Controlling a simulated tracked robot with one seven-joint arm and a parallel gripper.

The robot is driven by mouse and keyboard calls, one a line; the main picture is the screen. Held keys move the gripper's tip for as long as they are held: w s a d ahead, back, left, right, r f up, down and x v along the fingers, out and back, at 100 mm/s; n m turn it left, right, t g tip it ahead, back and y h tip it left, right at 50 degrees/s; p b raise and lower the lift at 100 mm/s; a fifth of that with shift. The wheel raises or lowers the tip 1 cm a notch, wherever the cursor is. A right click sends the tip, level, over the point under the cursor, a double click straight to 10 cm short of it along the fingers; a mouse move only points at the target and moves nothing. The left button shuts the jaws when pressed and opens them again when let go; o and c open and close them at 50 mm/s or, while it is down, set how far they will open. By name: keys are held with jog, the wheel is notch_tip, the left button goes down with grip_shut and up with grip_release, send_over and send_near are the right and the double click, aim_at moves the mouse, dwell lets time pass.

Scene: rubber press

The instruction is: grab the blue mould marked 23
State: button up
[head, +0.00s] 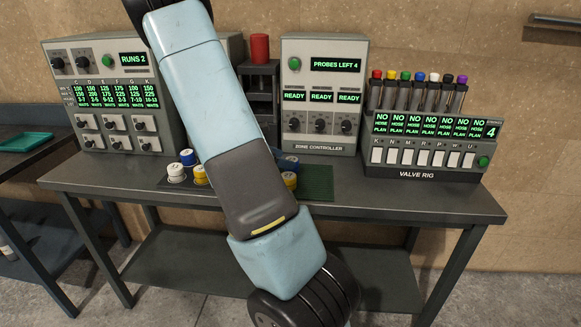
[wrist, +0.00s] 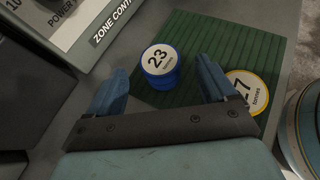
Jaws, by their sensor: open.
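The blue mould marked 23 (wrist: 155,78) stands upright on a ribbed green mat (wrist: 225,45) in the wrist view. It has a round white top with the number and blue sides. My gripper (wrist: 160,70) is open, with one blue finger to the left of the mould and one to the right. The mould shows ahead of the gap between the fingers, and neither finger visibly touches it. In the head view my arm hides my gripper, and I cannot make out mould 23 for certain.
A yellow mould (wrist: 262,99), its number partly covered, stands close to my right finger. The zone controller (head: 318,100) is behind the mat. White (head: 176,174), blue-and-white (head: 187,158) and yellow (head: 200,176) moulds are left of my arm. The valve rig (head: 423,150) is at right.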

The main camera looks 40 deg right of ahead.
aim_at(292, 159)
jog(key=shift+x, duration=2.35)
jog(key=c, duration=1.2)
jog(key=shift+r, duration=0.1)
